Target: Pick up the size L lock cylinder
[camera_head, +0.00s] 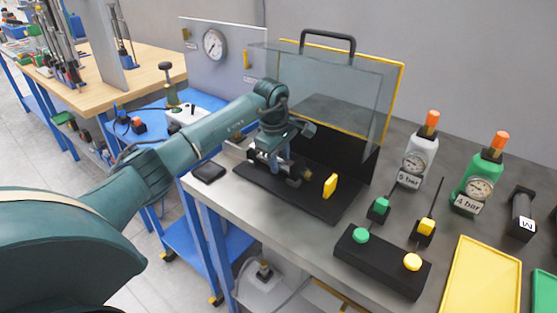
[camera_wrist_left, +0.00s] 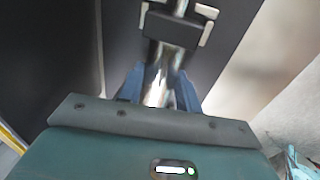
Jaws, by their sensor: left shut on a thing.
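My left gripper (camera_head: 284,165) is low over the black base plate (camera_head: 262,196) beneath the clear cover. In the left wrist view its blue fingers (camera_wrist_left: 160,95) are shut on the sides of a shiny metal cylinder (camera_wrist_left: 157,77). A black block with pale ends (camera_wrist_left: 170,27) is at the far end of this cylinder. No size mark shows on it, so I cannot read whether it is the L cylinder. In the head view it is mostly hidden by the gripper. My right gripper is not in view.
The clear cover (camera_head: 330,88) with a black handle stands raised behind the gripper. A yellow tab (camera_head: 330,186) stands on the plate's right. To the right are a button box (camera_head: 382,262), two gauge bottles, a black part marked M (camera_head: 522,215) and a yellow tray (camera_head: 482,277).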

